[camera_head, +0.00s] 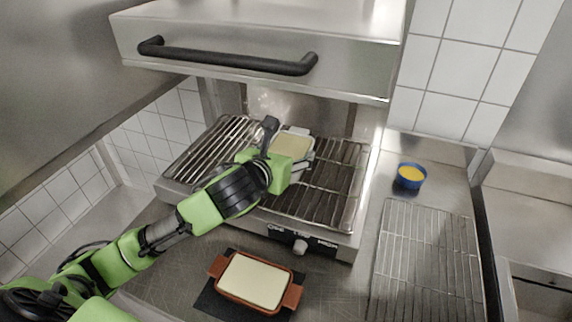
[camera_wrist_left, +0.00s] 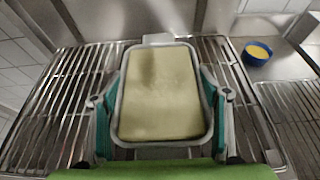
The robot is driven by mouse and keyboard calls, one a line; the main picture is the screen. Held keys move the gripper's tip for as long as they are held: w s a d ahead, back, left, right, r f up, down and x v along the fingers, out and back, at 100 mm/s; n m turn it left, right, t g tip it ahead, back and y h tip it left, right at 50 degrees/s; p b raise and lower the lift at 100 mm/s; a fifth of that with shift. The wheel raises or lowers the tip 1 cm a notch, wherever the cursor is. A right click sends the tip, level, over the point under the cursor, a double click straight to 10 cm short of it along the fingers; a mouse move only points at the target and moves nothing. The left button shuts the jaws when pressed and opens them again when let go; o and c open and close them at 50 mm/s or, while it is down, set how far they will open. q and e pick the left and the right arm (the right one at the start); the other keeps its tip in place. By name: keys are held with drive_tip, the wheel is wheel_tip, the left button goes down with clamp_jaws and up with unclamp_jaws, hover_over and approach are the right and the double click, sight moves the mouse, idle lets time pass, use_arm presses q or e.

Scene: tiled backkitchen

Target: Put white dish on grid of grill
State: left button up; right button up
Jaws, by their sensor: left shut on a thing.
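The white dish (camera_head: 299,131) is rectangular with a flat pale-yellow filling. It is over the middle of the grill's wire grid (camera_head: 338,185), toward the back. The dish also shows in the left wrist view (camera_wrist_left: 160,143), with its white end tab at the far side. My left gripper (camera_head: 288,148) is shut on the dish, one finger along each long side. The dish looks roughly level; whether it touches the grid I cannot tell. The gripper hides part of the dish in the head view. My right gripper is not in view.
The grill's raised hood (camera_head: 260,45) with a black handle hangs above. A terracotta dish (camera_head: 222,286) with pale filling sits on a dark mat in front. A blue bowl (camera_head: 411,183) with yellow contents and a wire rack (camera_head: 425,260) are at the right. The grid is otherwise clear.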

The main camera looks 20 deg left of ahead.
use_arm(q)
drive_tip(key=shift+w+a+f, duration=0.35)
drive_tip(key=shift+w+f, duration=0.35)
drive_tip(key=shift+f, duration=0.1)
drive_tip(key=f, duration=0.3)
drive_tip(key=shift+w+a+f, duration=0.1)
drive_tip(key=shift+w, duration=0.1)
drive_tip(key=shift+f, duration=0.1)
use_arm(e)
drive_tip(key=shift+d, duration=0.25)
use_arm(q)
drive_tip(key=shift+f, duration=0.15)
drive_tip(key=o, duration=1.6)
drive_tip(key=shift+s+f, duration=0.1)
drive_tip(key=shift+f, duration=0.05)
